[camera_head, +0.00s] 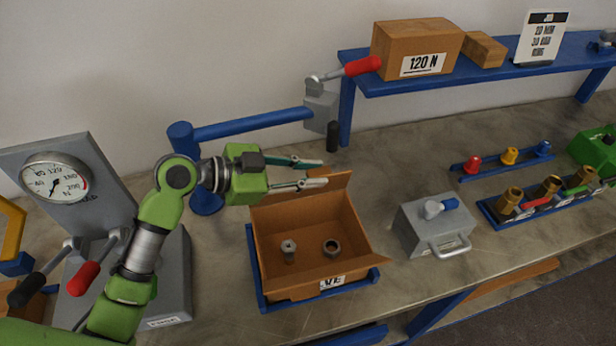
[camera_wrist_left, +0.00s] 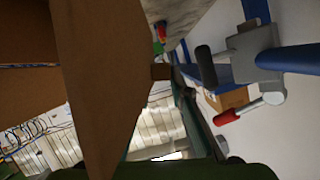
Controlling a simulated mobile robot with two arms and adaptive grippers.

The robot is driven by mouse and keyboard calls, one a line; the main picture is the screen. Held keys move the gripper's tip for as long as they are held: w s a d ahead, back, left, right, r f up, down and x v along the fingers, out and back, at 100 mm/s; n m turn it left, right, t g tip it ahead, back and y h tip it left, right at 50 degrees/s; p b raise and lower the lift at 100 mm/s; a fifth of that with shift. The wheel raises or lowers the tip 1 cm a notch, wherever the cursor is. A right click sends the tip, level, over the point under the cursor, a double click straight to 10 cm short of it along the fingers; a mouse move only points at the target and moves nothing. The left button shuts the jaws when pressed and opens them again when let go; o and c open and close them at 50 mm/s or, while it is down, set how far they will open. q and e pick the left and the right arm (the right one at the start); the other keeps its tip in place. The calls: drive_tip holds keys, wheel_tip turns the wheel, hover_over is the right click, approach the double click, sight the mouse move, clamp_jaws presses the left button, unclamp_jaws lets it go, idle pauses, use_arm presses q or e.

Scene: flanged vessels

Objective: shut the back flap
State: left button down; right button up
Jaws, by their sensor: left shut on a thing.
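An open brown cardboard box (camera_head: 300,278) sits in a blue tray (camera_head: 262,303) on the bench. A small metal fitting (camera_head: 288,251) and a dark ring (camera_head: 331,247) lie inside it. The back flap (camera_head: 335,187) stands up along the far edge of the box. My left gripper (camera_head: 322,173) reaches in from the left at the back flap, its fingers on either side of the cardboard and shut on it. Part of the flap is hidden by the fingers. In the left wrist view brown cardboard (camera_wrist_left: 95,85) fills much of the left side. My right gripper is not in view.
A blue post arm (camera_head: 250,125) with a red-handled clamp (camera_head: 345,70) stands behind my gripper. A gauge stand (camera_head: 75,180) is at the left. A grey block with a handle (camera_head: 432,225) is right of the box, with bare bench between.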

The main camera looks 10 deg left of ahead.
use_arm(q)
drive_tip(key=shift+s+d+f+m+t+b, duration=0.1)
drive_tip(key=shift+s+m+t+b, duration=0.25)
drive_tip(key=shift+b, duration=0.2)
drive_tip(key=c, duration=1.9)
unclamp_jaws()
